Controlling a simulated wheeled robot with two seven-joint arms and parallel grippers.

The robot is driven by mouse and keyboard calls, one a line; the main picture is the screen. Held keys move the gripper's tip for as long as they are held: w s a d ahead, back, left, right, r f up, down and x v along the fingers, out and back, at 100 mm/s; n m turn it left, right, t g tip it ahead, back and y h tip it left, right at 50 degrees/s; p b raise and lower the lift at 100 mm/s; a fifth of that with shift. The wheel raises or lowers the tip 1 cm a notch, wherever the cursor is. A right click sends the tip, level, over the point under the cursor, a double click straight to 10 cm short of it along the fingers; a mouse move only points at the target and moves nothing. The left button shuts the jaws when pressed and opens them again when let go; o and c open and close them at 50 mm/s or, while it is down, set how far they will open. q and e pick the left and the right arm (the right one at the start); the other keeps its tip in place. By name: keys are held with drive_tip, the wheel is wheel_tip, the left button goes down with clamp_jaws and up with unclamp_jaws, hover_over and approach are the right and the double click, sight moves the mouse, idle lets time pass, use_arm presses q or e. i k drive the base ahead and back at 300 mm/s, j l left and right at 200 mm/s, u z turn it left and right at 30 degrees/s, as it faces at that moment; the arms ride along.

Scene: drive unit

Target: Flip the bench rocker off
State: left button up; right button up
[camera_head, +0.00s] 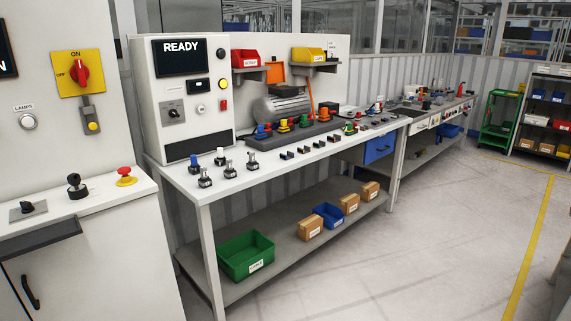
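A white control box (184,95) stands at the near left end of the bench. Its screen (181,57) reads READY. Below the screen are several small controls: a black and white piece (199,86), a grey plate with a dark switch (173,112), a small round control (201,109) and a red rocker-like control (223,104). I cannot tell which is the bench rocker or its position; the labels are too small. Neither of my grippers is in view.
The white bench top (262,165) carries several small switches and connectors. A left cabinet has a red rotary switch (81,73), a lamp button (27,121) and a mushroom button (126,177). A green bin (246,256) is on the lower shelf. The floor at right is clear.

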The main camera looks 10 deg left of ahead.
sight(223, 105)
drive_tip(key=i+u, duration=0.35)
drive_tip(key=i, duration=0.25)
drive_tip(key=i+u, duration=0.3)
drive_tip(key=i, duration=0.35)
drive_tip(key=i+u, duration=0.15)
drive_tip(key=i, duration=0.2)
drive_tip(key=i+l+u, duration=0.2)
drive_tip(key=i, duration=0.2)
